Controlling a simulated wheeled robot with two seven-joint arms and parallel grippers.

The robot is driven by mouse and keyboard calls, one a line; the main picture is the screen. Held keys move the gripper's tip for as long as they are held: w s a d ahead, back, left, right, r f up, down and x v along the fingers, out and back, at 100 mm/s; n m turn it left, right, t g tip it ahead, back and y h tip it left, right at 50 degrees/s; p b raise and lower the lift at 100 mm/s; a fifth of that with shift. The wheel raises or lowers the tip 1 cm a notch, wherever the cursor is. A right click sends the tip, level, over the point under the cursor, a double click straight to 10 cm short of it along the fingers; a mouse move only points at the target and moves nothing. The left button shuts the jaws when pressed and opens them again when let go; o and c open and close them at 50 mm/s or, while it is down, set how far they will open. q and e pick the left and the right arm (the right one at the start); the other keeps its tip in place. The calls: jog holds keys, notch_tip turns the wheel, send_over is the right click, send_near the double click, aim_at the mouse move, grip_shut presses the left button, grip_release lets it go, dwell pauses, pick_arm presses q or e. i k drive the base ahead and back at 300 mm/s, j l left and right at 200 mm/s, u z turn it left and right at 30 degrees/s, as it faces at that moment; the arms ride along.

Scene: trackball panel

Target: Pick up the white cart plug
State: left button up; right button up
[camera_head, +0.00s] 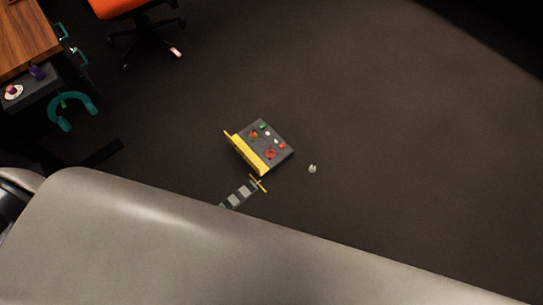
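A small whitish object (312,168), which may be the white cart plug, lies alone on the dark floor right of the panel. It is too small to make out its shape. The trackball panel (279,159) is a dark box with a yellow side and red, green and white parts on top. It sits tilted in the picture near the middle.
A wooden desk (25,38), a teal curved object (72,108) and an orange chair (118,6) stand upper left. A large smooth grey surface hides the foreground. The floor at right is clear.

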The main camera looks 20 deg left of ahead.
aim_at(311, 169)
jog(key=i+l+u, duration=0.3)
jog(key=l, duration=0.3)
jog(key=i+l+u, duration=0.1)
jog(key=i+l, duration=0.2)
jog(key=i+l+u, duration=0.15)
jog(key=l, duration=0.2)
jog(key=i+l+u, duration=0.15)
jog(key=l, duration=0.25)
jog(key=i+l+u, duration=0.15)
jog(key=l, duration=0.2)
